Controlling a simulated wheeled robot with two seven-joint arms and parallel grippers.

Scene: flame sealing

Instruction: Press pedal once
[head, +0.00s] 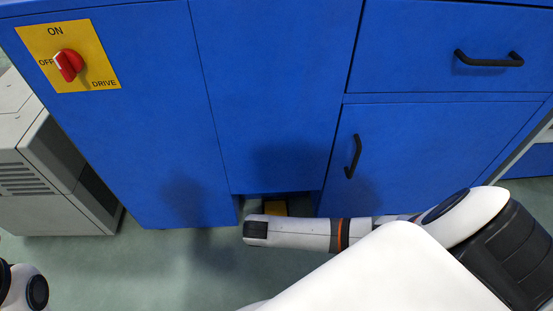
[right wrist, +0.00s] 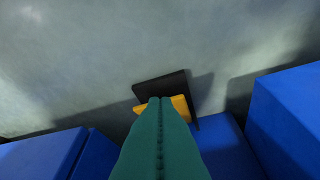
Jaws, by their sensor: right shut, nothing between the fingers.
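The yellow pedal (head: 276,208) sits near the floor in a recess at the foot of the blue cabinet, partly hidden by my right arm in the head view. In the right wrist view the yellow pedal (right wrist: 181,103) shows with a black plate (right wrist: 168,84) beside it. The green fingers of my right gripper (right wrist: 160,99) are shut together and empty, with their tips overlapping the pedal in this view. I cannot tell whether they touch it. The right gripper's fingers are hidden in the head view. My left gripper is out of view.
The blue cabinet (head: 150,140) has black handles (head: 488,60) and a yellow plate (head: 103,72) with a red switch (head: 68,65). A grey machine (head: 55,180) stands at left. Green floor (head: 150,265) is open in front. Blue cabinet parts flank the pedal in the wrist view.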

